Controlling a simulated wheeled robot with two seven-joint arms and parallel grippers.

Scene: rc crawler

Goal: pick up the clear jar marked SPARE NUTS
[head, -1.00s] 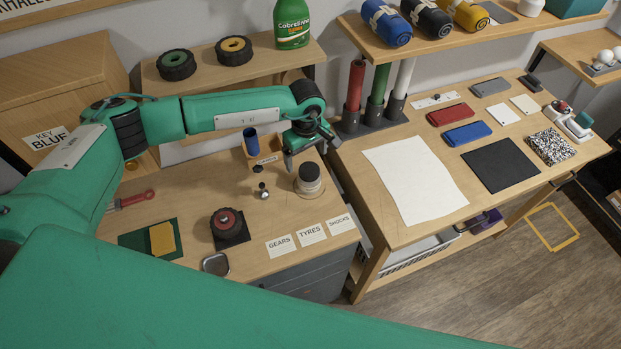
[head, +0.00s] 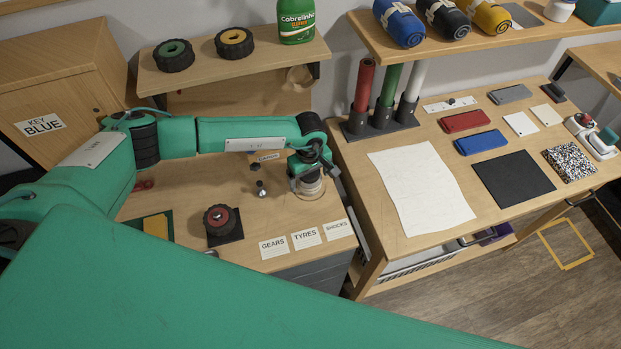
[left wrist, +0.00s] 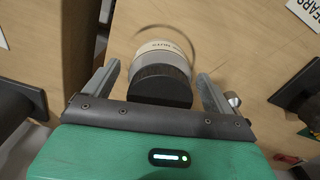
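The clear jar (head: 312,187) stands upright on the left workbench, near its right edge, mostly covered by my left gripper in the head view. In the left wrist view the jar (left wrist: 166,50) shows a dark lid and a pale label, whose lettering is partly readable. My left gripper (head: 308,172) is right above and around the jar's top. In the left wrist view my left gripper (left wrist: 159,72) is open, one finger on each side of the jar, with visible gaps beside the lid. My right gripper is not in view.
A small dark-topped metal part (head: 261,188) stands left of the jar. A black wheel with a red hub (head: 221,220) sits farther left. Label cards (head: 306,237) lie in front. The shelf (head: 205,72) is behind, and the right table (head: 405,243) is beside.

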